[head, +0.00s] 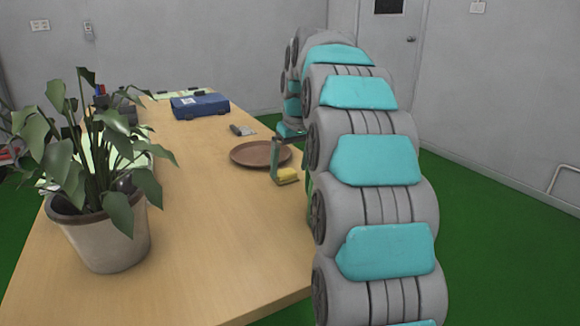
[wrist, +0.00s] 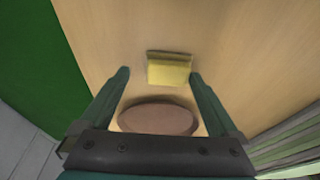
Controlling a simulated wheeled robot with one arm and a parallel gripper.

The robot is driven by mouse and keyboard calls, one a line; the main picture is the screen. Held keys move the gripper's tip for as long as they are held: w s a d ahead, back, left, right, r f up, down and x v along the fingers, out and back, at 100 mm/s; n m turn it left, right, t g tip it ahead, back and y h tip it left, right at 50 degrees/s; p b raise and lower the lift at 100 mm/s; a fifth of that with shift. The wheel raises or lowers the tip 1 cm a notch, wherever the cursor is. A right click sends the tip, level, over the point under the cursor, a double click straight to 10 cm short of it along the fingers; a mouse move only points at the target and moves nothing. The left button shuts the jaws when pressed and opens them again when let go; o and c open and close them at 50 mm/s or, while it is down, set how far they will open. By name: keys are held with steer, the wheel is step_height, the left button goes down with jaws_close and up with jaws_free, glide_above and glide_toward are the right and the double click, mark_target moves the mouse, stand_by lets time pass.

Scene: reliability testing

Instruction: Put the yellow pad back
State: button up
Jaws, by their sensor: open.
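The yellow pad (head: 288,175) is a small block with a darker edge, near the right side of the wooden table. In the wrist view the yellow pad (wrist: 169,73) lies between and slightly beyond my fingertips, with gaps on both sides. My gripper (wrist: 159,74) is open and points down at it. In the head view my gripper (head: 284,178) is at the pad, partly hidden by my arm. A round brown plate (head: 258,154) is just beside the pad; the plate also shows in the wrist view (wrist: 158,118), between my fingers and nearer the palm.
A potted plant (head: 105,235) stands at the table's front left. A blue case (head: 200,106) and a small dark item (head: 241,130) lie farther back. The table's middle (head: 205,215) is clear; its right edge is close to my arm.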

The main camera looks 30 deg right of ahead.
steer(key=p+v, duration=0.1)
steer(key=v, duration=1)
steer(key=shift+r, duration=0.35)
steer(key=shift+s, duration=0.2)
